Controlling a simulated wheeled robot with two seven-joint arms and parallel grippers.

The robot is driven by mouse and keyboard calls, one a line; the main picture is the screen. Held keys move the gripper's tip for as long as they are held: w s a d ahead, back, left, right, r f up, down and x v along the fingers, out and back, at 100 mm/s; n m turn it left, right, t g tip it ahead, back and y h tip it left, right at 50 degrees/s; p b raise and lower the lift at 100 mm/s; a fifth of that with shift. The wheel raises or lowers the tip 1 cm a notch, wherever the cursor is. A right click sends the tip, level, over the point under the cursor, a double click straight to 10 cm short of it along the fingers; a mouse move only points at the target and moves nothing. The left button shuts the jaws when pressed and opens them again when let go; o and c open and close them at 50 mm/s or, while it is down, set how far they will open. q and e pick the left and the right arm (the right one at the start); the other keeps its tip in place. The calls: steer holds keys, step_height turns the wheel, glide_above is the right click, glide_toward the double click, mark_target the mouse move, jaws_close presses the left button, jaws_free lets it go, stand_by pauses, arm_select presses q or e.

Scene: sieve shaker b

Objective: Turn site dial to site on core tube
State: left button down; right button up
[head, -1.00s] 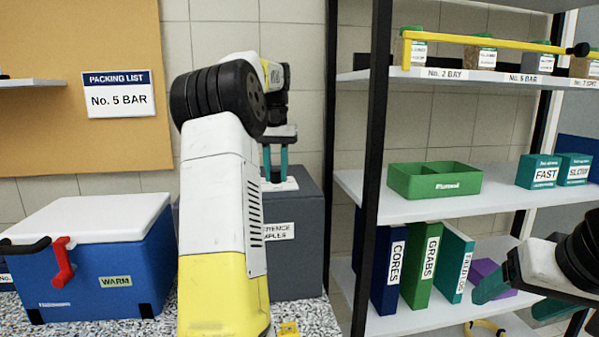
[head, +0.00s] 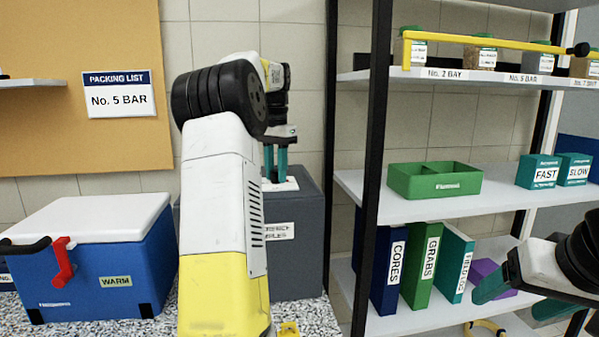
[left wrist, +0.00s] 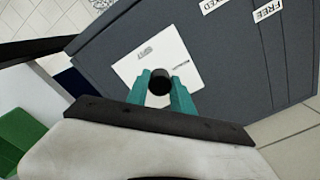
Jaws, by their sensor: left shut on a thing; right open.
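My left gripper (head: 275,172) points down at the top of a dark grey cabinet (head: 300,265), partly hidden behind my left arm. In the left wrist view its teal fingers are shut on a round black dial (left wrist: 160,82), one on each side. The dial stands on a white plate (left wrist: 145,55) with small print, of which one word looks like "SPLIT"; the dial's pointer cannot be made out. My right gripper (head: 520,296) is open and empty at the lower right, in front of the shelves. No core tube can be made out.
A blue cooler (head: 95,265) with a white lid and red latch stands left of my arm. At right, a black-posted shelf rack (head: 370,150) holds a green tray (head: 435,181), binders (head: 425,265) and teal boxes. A "No. 5 BAR" packing list (head: 119,95) hangs behind.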

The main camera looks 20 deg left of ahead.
mark_target(276, 170)
arm_select(q)
steer(key=shift+w, duration=0.1)
steer(key=c, duration=1.1)
jaws_free()
step_height(276, 170, up, 8)
steer(key=shift+f, duration=0.15)
